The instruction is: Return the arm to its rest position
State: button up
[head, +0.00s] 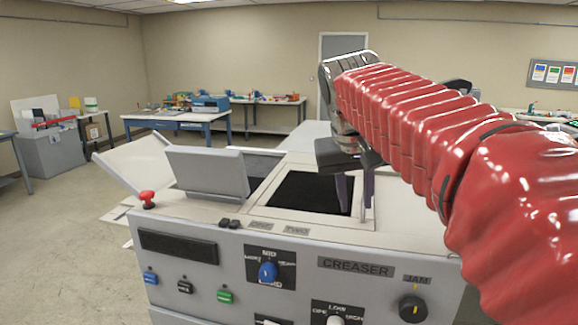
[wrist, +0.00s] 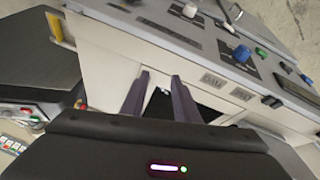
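My arm, in a glossy red sleeve, reaches from the right edge of the head view out over the grey creaser machine (head: 300,262). My gripper (head: 354,204) hangs at its end, pointing down, over or beside a dark square opening (head: 296,192) in the machine's top. I cannot tell how high it is above the surface. In the wrist view my gripper (wrist: 160,80) shows two purple fingers standing apart with nothing between them. The machine's control panel (wrist: 222,48) lies beyond the fingertips there.
The creaser has a raised grey lid (head: 208,172) left of the opening and a red button (head: 147,199) at its left corner. Blue (head: 267,271) and black (head: 412,308) knobs are on its front. A blue workbench (head: 178,120) stands behind. The floor at left is clear.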

jog(key=s+d+f+t+y, duration=0.1)
jog(key=s+d+f+y, duration=0.1)
jog(key=s+f, duration=1.8)
jog(key=shift+s+d+f, duration=0.2)
jog(key=shift+s+d, duration=0.1)
jog(key=shift+s, duration=1.7)
